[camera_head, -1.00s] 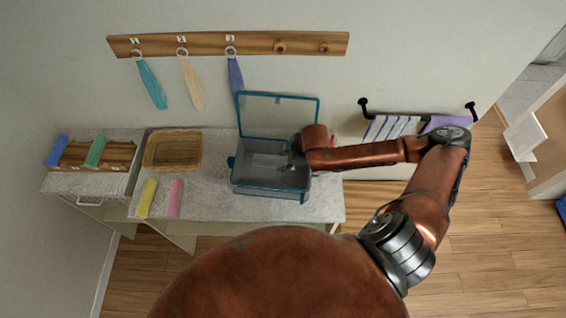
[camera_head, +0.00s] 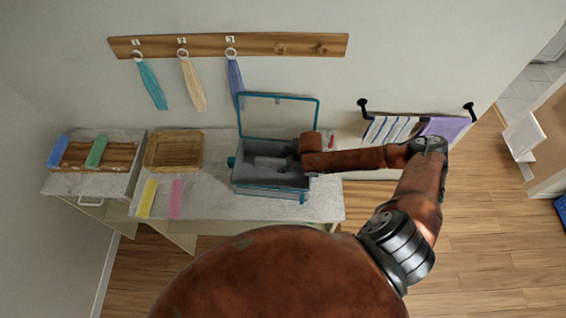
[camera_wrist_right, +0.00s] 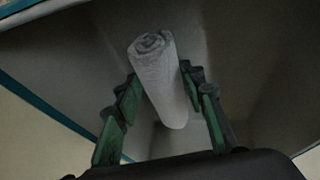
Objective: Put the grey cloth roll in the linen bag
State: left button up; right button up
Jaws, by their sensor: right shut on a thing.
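The grey cloth roll (camera_wrist_right: 160,85) is held between the green-padded fingers of my right gripper (camera_wrist_right: 160,76) in the right wrist view. The roll also shows faintly in the head view (camera_head: 268,162), inside an open grey container with teal edges (camera_head: 268,192), which I take to be the linen bag. Its lid stands raised at the back. My right gripper reaches in from the container's right side, and its fingers are dark and partly hidden in the head view. I cannot tell whether the roll touches the container's floor. My left gripper is not in view.
Hooks with hanging cloths (camera_head: 228,45) are above.

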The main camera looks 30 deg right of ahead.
jog(key=o, duration=1.2)
jog(key=shift+c, duration=0.2)
jog(key=v, duration=1.2)
jog(key=shift+w, duration=0.1)
